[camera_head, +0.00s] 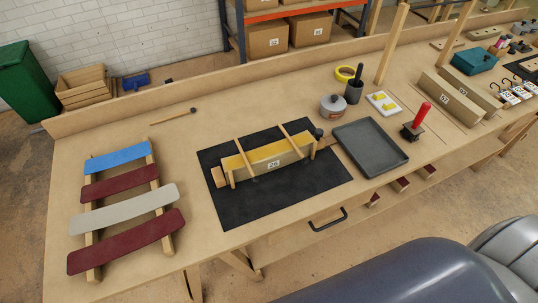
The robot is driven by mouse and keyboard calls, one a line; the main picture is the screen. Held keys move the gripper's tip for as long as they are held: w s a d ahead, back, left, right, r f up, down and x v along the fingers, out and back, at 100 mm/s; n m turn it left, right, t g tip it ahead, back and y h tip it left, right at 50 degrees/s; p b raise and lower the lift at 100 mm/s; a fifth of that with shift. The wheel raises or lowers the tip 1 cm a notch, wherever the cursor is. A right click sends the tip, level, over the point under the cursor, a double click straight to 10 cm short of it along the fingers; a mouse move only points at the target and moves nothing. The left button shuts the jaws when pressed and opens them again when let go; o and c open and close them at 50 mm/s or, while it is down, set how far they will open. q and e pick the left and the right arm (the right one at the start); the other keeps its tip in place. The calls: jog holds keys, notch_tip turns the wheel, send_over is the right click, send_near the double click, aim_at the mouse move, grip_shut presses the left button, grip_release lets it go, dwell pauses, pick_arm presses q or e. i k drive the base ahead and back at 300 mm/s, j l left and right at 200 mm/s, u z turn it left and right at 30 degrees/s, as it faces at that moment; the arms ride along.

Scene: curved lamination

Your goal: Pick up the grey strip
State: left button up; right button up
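The grey strip (123,209) is a pale, slightly curved strip on the left of the bench in the head view. It lies across a wooden rack (92,238), third from the back. A dark red strip (120,182) lies behind it and another dark red strip (126,241) in front of it. A blue strip (117,157) is at the back of the rack. Neither of my grippers shows in the head view.
A wooden form (268,163) with a yellowish top stands on a black mat (232,209) right of the rack. A grey tray (370,147) lies further right. A small brush-like tool (174,117) lies behind the rack. Bare bench surrounds the rack's right side.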

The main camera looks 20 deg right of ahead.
aim_at(79, 224)
jog(key=k+j+z, duration=0.15)
jog(key=j, duration=0.25)
jog(key=j+z, duration=0.15)
jog(key=j, duration=0.25)
jog(key=k+j+z, duration=0.1)
jog(key=j, duration=0.3)
jog(key=k, duration=0.05)
